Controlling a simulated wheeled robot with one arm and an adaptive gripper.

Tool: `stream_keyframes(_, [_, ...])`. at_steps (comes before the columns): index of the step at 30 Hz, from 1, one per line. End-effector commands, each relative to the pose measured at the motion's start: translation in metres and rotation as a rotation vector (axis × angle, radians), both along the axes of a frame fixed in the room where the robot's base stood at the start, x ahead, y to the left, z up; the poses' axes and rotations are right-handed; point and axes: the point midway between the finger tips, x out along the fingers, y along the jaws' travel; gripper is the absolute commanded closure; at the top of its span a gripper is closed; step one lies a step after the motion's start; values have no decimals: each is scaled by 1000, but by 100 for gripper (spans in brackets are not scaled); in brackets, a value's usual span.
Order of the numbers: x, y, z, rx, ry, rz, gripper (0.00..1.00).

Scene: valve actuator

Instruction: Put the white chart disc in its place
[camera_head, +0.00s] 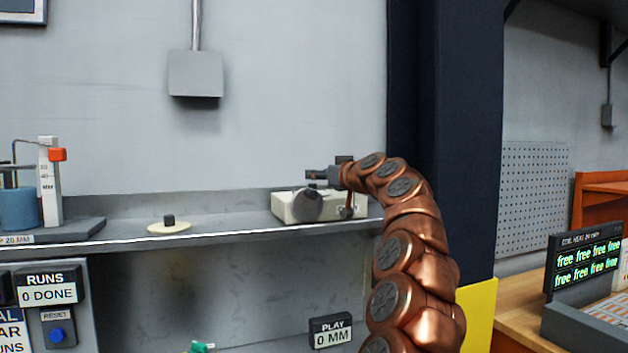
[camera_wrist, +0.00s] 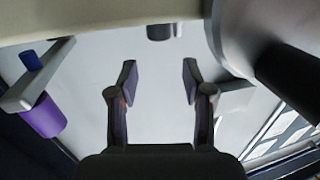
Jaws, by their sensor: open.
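A flat off-white disc (camera_head: 155,229) with a dark central knob lies on the grey shelf, left of middle, and looks like the white chart disc. A cream box (camera_head: 345,208) stands further right on the shelf, with a dark grey round part (camera_head: 306,206) on its front. My gripper (camera_head: 312,175) is above this box, pointing left, well apart from the disc. In the wrist view my gripper (camera_wrist: 160,78) is open, with nothing between its fingers. I cannot identify the chart disc in the wrist view.
A fixture with a blue cylinder (camera_head: 18,208) and an orange part (camera_head: 57,154) stands at the shelf's left. A "PLAY 0 MM" display (camera_head: 331,332) is below the shelf. The shelf (camera_head: 235,231) is clear between disc and box. A dark column (camera_head: 458,130) rises at right.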

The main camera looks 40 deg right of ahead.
Motion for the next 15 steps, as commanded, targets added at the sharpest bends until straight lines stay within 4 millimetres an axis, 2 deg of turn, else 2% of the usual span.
stream_keyframes(15, [-59,2,1,1,-1,1,51])
